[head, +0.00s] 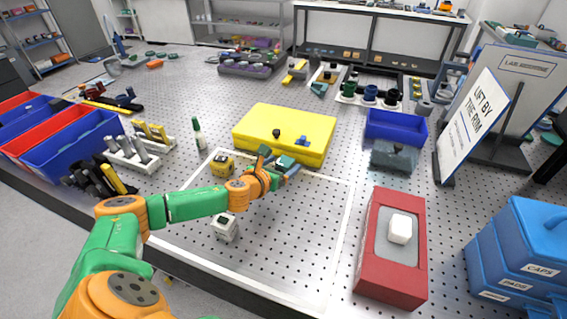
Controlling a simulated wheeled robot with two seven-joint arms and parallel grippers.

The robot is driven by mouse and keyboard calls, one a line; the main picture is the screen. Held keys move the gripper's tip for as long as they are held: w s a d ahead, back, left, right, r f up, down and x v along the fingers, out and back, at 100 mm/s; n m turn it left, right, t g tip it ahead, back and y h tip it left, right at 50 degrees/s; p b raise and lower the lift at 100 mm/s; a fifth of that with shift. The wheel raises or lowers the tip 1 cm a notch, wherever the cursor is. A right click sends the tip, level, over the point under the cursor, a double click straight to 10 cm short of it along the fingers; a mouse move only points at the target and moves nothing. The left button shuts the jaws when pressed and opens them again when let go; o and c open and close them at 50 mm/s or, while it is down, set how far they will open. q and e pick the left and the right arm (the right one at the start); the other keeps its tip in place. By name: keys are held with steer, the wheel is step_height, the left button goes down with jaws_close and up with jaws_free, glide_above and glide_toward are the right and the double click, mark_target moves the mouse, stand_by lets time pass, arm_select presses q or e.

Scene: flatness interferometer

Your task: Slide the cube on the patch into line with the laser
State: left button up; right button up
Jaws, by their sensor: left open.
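My left gripper (279,161) is open, low over the perforated table in front of the yellow case (313,122). A small teal block with a pale top (286,162) shows between or just behind its fingers; I cannot tell whether they touch it. It may be the cube. A yellow block-shaped device (222,165) stands left of the gripper, and a small white device (225,228) stands nearer, below my forearm. I cannot tell which device is the laser. A thin pale outline marks an area (310,220) of the table around them. My right gripper is out of view.
A red box (376,270) with a white block (400,229) on its grey top stands at right. Blue drawers (520,250), a sign (478,125) and a blue tray (397,128) are farther right. Racks (131,157) and bins stand left. The outlined area's right part is clear.

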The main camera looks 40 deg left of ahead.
arm_select(q)
steer(key=shift+x, duration=1.2)
jaws_close()
